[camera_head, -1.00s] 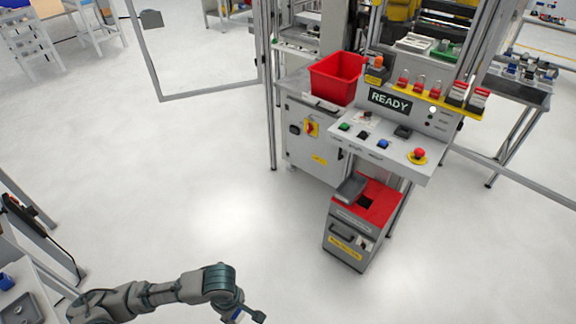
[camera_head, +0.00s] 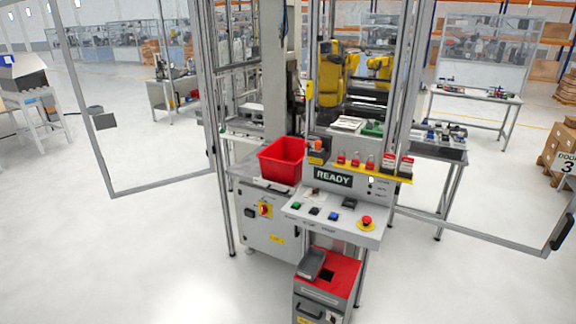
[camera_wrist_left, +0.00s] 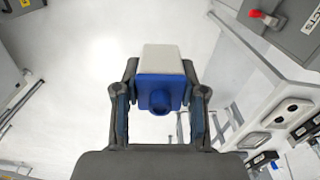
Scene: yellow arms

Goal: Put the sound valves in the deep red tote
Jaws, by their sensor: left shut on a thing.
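A deep red tote (camera_head: 281,161) stands on the grey cabinet to the left of the READY console in the head view. Its inside is mostly hidden from this angle. In the left wrist view my left gripper (camera_wrist_left: 160,100) is shut on a valve (camera_wrist_left: 161,75) with a white-grey body and a blue end with a round port. The valve sits between the two fingers, with the floor behind it. Neither gripper shows in the head view now.
The console (camera_head: 333,215) has buttons and a red emergency stop. A grey bin with a red top (camera_head: 330,275) stands below it. Metal frame posts rise beside the tote, and an open framed door (camera_head: 140,100) is at left. The floor in front is clear.

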